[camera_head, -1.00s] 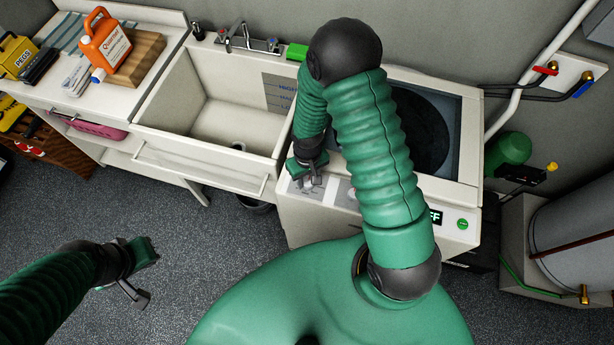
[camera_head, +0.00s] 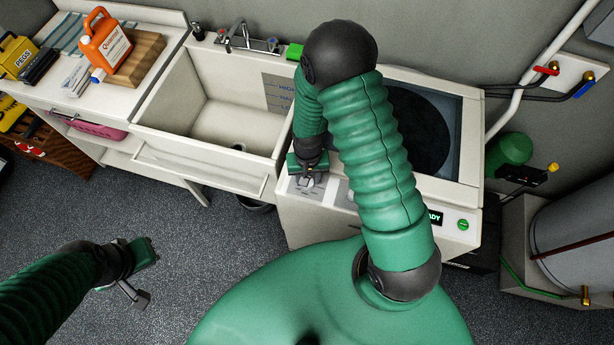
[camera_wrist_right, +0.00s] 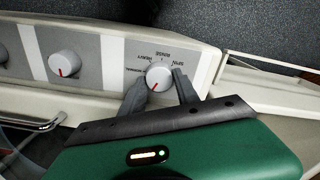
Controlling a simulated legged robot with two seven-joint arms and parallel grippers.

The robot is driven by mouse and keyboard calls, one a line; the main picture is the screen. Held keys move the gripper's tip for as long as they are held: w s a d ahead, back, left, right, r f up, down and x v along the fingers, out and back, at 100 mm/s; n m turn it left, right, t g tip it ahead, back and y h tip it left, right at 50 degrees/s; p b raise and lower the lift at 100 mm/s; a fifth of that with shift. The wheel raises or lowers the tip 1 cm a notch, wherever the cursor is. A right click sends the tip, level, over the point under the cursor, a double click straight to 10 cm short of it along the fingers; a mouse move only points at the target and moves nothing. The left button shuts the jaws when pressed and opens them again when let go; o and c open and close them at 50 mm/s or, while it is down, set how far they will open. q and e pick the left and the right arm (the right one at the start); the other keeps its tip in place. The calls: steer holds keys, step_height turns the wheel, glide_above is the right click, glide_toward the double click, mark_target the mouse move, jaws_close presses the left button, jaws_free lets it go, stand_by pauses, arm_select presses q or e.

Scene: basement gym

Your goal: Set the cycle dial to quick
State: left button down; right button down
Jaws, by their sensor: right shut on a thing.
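The washing machine (camera_head: 455,245) has a control panel on its front. The cycle dial (camera_wrist_right: 158,74) is a round white knob with a red pointer mark, seen in the right wrist view. Around it I read the labels spin, rinse, heavy and normal; a quick label is not visible. The pointer is on the lower left side of the knob, towards my gripper. My right gripper (camera_head: 308,181) is shut on this dial, one finger on each side, as the right wrist view also shows (camera_wrist_right: 157,84). My left gripper (camera_head: 148,275) is open and empty above the floor.
Another white knob (camera_wrist_right: 65,64) sits left of the dial in the right wrist view. A display (camera_head: 434,218) reads "ADY", partly covered by my arm, beside a green button (camera_head: 463,225). A sink (camera_head: 215,110) stands left of the machine.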

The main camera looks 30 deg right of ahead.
steer(key=shift+s+m, duration=0.1)
steer(key=shift+m, duration=2.1)
steer(key=c, duration=1.1)
jaws_free()
steer(key=shift+o, duration=1)
steer(key=shift+r, duration=0.1)
steer(key=shift+s+a, duration=0.1)
steer(key=shift+a, duration=0.05)
